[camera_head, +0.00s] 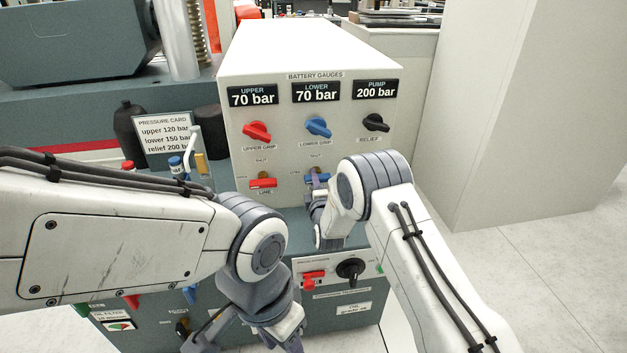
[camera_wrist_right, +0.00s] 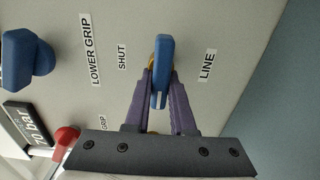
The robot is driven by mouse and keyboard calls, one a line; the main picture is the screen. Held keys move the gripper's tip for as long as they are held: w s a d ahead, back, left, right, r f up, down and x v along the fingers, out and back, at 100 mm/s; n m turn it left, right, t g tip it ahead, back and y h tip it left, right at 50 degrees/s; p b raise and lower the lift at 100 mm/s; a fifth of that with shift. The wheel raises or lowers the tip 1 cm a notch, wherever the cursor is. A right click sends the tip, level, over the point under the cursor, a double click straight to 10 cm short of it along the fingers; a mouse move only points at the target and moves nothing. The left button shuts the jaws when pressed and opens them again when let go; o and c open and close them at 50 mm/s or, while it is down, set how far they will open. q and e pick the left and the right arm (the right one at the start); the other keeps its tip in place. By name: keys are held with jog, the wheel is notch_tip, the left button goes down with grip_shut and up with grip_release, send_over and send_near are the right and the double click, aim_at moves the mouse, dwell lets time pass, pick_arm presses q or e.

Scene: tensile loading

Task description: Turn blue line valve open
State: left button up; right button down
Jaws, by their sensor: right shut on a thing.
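The blue line valve handle (camera_head: 311,179) is on the white panel under the blue lower grip knob (camera_head: 318,127). It lies about horizontal, crosswise to the panel's upright. My right gripper (camera_head: 319,188) is at it, partly hidden by its own wrist. In the right wrist view the purple fingers are shut on the blue handle (camera_wrist_right: 162,72), one on each side. A SHUT label (camera_wrist_right: 122,57) is on the lower grip knob's side of the valve and a LINE label (camera_wrist_right: 207,65) on the other. My left gripper (camera_head: 290,342) is low at the bottom edge, its fingers mostly cut off.
The red line valve handle (camera_head: 263,183) sits horizontal to the left of the blue one. Above are the red upper grip knob (camera_head: 257,131) and black relief knob (camera_head: 375,122). A pressure card (camera_head: 164,134) stands at left. A black knob (camera_head: 351,269) is on the lower front.

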jog(key=shift+a, duration=0.1)
jog(key=c, duration=0.8)
grip_release()
jog(key=shift+o, duration=0.2)
jog(key=s+d+p, duration=0.1)
jog(key=s+d, duration=0.1)
jog(key=s, duration=0.8)
jog(key=shift+s, duration=0.2)
